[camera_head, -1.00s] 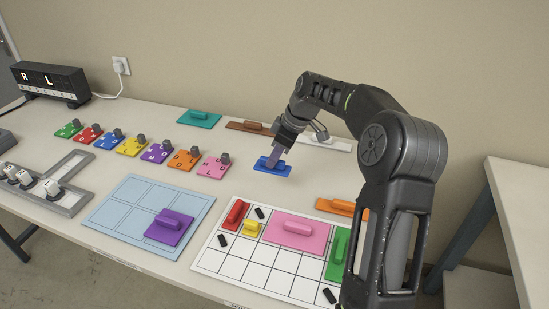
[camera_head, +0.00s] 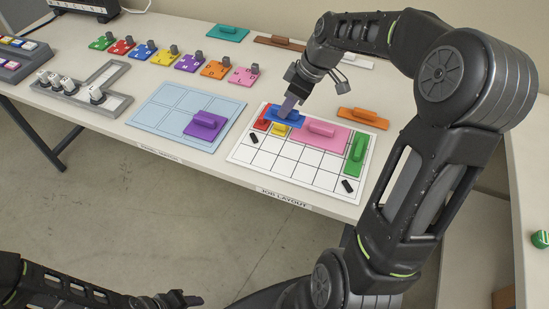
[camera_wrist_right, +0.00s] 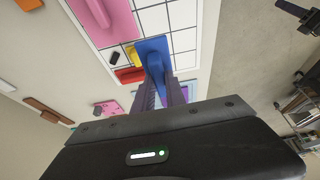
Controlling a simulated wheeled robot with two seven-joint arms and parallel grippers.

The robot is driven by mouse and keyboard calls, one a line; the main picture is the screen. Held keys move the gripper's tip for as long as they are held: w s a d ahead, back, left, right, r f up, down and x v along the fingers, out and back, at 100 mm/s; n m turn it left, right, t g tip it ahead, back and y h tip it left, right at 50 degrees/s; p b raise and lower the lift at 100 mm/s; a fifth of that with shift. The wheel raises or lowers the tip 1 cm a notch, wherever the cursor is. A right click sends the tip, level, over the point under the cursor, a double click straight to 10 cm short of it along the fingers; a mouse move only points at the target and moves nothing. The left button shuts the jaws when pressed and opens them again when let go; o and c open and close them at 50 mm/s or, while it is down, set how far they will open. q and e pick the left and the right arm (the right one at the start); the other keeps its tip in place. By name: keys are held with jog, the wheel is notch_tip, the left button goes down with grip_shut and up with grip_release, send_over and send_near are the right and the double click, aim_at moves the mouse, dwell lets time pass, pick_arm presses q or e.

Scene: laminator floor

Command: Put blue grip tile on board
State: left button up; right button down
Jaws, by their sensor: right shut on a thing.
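My right gripper (camera_head: 288,106) is shut on the handle of the blue grip tile (camera_head: 297,121). It holds the tile at the far-left part of the white gridded board (camera_head: 262,162), close to the red and yellow tiles. Whether the tile touches the board or hovers just above it I cannot tell. In the right wrist view the blue tile (camera_wrist_right: 152,47) lies past my fingers, over the grid and beside the yellow tile, partly covering its surroundings. My left gripper (camera_head: 182,300) is low at the bottom left, away from the table; its jaws are too small to judge.
The board also bears a red tile (camera_head: 261,124), yellow tile (camera_head: 281,131), pink tile (camera_head: 322,137), green tile (camera_head: 356,154) and small black pieces (camera_head: 348,185). A light blue mat (camera_head: 150,120) with a purple tile (camera_head: 204,126) lies to its left. An orange tile (camera_head: 362,116) lies behind.

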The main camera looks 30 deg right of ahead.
aim_at(289, 122)
jog(key=shift+s+a+f, duration=0.3)
jog(key=shift+a+f, duration=0.1)
jog(key=shift+a, duration=0.05)
jog(key=shift+f, duration=0.15)
jog(key=shift+w+d, duration=0.15)
jog(key=shift+w, duration=0.05)
jog(key=shift+f+p, duration=0.4)
jog(key=shift+f, duration=2.75)
notch_tip(289, 122, down, 3)
jog(key=shift+f+p, duration=0.2)
jog(key=shift+p, duration=0.1)
jog(key=shift+f, duration=0.2)
